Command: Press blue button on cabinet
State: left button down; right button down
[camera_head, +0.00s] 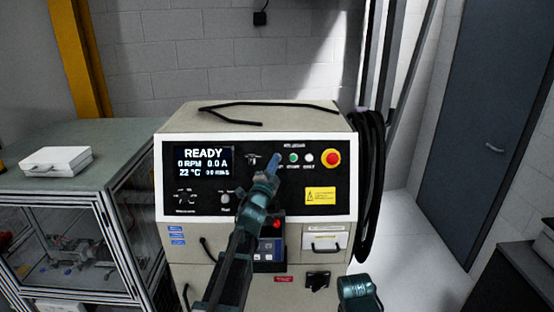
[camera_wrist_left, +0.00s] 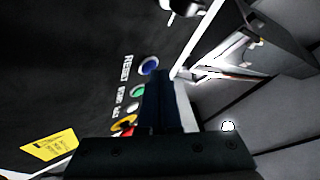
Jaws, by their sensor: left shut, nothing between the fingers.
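The cabinet (camera_head: 250,118) is beige with a black control panel that reads READY. The blue button (camera_wrist_left: 149,65) shows in the left wrist view, above the green button (camera_wrist_left: 138,90) and beside my fingertips. In the head view I cannot pick it out; my left gripper (camera_head: 274,160) covers that area, left of the green button (camera_head: 293,157). My left gripper is shut and empty, pointing at the panel. Whether it touches the panel I cannot tell. Only a teal part of my right arm shows at the bottom; its gripper is out of view.
Right of the green button are a white button (camera_head: 308,158) and a red stop knob (camera_head: 331,159). Black cables (camera_head: 368,180) hang on the cabinet's right side. A glass-sided bench (camera_head: 110,150) with a white case (camera_head: 56,160) stands left. Floor shows at right.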

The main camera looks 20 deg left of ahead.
pick_arm(q)
jog(key=shift+s+d+r, duration=0.15)
jog(key=shift+s+r, duration=0.05)
jog(key=shift+s, duration=0.15)
jog(key=s+p, duration=0.1)
jog(key=s+d+r+p, duration=0.1)
jog(key=s, duration=0.1)
jog(key=s+r, duration=0.1)
jog(key=s, duration=0.1)
jog(key=shift+s+d+r+p, duration=0.1)
jog(key=shift+d+r+p, duration=0.15)
jog(key=shift+p, duration=0.15)
dwell(0.6)
